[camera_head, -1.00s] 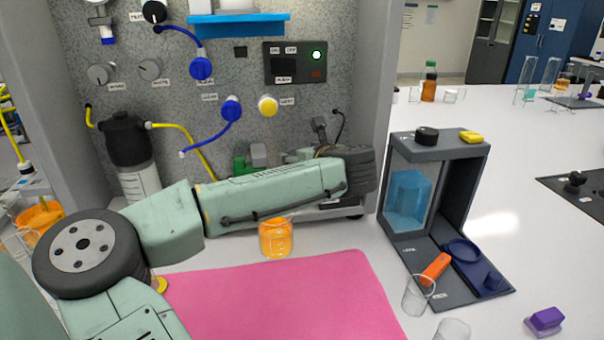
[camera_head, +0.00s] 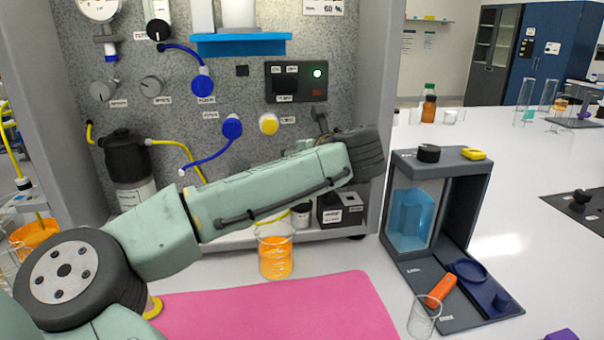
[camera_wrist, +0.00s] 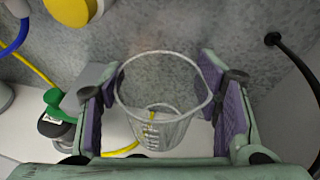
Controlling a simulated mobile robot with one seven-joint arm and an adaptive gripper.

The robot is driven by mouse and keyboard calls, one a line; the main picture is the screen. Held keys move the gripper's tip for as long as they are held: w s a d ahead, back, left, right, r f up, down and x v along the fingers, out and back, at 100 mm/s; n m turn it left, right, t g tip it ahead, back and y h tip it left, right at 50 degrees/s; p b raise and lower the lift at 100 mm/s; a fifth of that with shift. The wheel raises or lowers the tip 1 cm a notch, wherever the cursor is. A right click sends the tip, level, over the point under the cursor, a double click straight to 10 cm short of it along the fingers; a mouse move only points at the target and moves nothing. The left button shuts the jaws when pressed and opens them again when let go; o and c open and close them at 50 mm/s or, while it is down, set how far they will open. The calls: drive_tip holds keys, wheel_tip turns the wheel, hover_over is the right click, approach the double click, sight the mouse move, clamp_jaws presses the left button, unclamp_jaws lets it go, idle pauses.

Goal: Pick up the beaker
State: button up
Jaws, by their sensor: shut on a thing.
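A clear glass beaker (camera_wrist: 165,100) with white graduation marks sits upright between the purple pads of my gripper (camera_wrist: 166,105) in the wrist view. The pads are shut on its two sides. It looks empty; a yellow tube shows through the glass. In the head view my gripper and this beaker are hidden behind my arm. Another beaker (camera_head: 275,258), with orange liquid, stands on the white bench in front of the rig, just behind the pink mat (camera_head: 270,310).
The rig panel (camera_wrist: 140,28) is close behind the held beaker. A grey stand (camera_head: 440,165) with a blue vessel (camera_head: 411,220) and an empty beaker (camera_head: 423,318) are at right.

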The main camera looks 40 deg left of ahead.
drive_tip(key=s+d+b, duration=0.2)
drive_tip(key=s+d, duration=0.1)
drive_tip(key=s, duration=0.6)
drive_tip(key=s+d+r+b, duration=0.1)
drive_tip(key=s+d+b, duration=0.2)
drive_tip(key=s, duration=0.6)
drive_tip(key=shift+d, duration=0.5)
drive_tip(key=shift+w, duration=0.1)
